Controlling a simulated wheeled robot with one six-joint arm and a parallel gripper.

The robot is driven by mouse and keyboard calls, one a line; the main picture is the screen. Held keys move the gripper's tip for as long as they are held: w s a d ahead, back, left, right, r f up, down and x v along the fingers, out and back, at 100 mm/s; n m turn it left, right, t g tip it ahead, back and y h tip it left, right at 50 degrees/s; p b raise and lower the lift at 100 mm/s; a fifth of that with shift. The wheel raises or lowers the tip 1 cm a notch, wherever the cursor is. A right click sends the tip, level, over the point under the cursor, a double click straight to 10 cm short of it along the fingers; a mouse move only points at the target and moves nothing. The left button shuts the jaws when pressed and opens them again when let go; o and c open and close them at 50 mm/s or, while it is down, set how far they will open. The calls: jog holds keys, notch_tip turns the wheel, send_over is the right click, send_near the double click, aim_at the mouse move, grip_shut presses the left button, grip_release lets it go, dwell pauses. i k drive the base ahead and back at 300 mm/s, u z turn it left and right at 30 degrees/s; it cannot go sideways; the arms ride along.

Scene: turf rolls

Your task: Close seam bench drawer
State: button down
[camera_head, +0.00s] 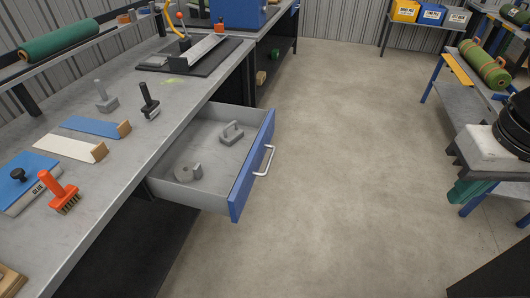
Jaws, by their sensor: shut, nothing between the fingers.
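The seam bench drawer (242,179) stands pulled out from under the grey bench top (110,185), towards the right. It has a blue front and grey walls, and its inside shows. A silver bar handle (265,161) is fixed to the blue front, and nothing touches it. My gripper is not in view.
The concrete floor (330,170) right of the drawer is clear. A side table with a green roll (484,65) stands at right.

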aim_at(224, 187)
jog(key=u, duration=1.15)
jog(key=i, duration=1)
jog(key=u, duration=0.05)
